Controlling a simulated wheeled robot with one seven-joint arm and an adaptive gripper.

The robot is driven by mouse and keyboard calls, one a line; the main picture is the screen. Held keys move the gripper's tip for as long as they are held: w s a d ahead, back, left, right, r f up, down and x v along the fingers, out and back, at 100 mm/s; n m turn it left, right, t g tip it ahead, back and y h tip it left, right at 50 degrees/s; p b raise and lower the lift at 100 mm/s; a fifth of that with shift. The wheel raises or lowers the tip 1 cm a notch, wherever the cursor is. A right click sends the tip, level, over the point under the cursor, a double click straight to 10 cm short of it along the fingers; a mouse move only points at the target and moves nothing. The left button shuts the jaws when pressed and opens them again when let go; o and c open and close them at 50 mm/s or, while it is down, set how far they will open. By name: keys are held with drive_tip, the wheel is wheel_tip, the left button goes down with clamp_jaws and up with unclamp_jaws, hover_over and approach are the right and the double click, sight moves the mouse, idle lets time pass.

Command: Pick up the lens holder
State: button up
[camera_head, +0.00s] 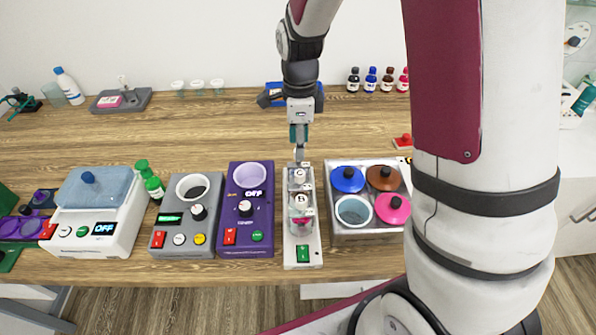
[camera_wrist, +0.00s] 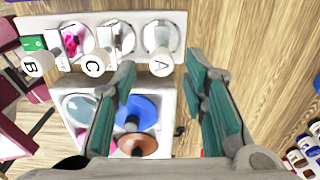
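A long white stand (camera_head: 318,248) with round wells and a green button is near the table's front edge; it also shows at the top of the wrist view (camera_wrist: 178,42). A pink item (camera_wrist: 72,42) is in one well. I cannot tell which part is the lens holder. My gripper (camera_head: 299,158) points down above the stand's far end.
A metal tray (camera_head: 350,234) with blue, brown and pink lidded pots and one open pot is close on the right. A purple device (camera_head: 262,222) is close on the left, then a grey device (camera_head: 186,236) and a white one (camera_head: 128,228). Table behind is mostly clear.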

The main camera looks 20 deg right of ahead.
sight(298, 162)
drive_tip(key=shift+w+a+f+p, duration=0.1)
drive_tip(key=shift+f+p, duration=0.4)
drive_tip(key=shift+f, duration=2.95)
clamp_jaws()
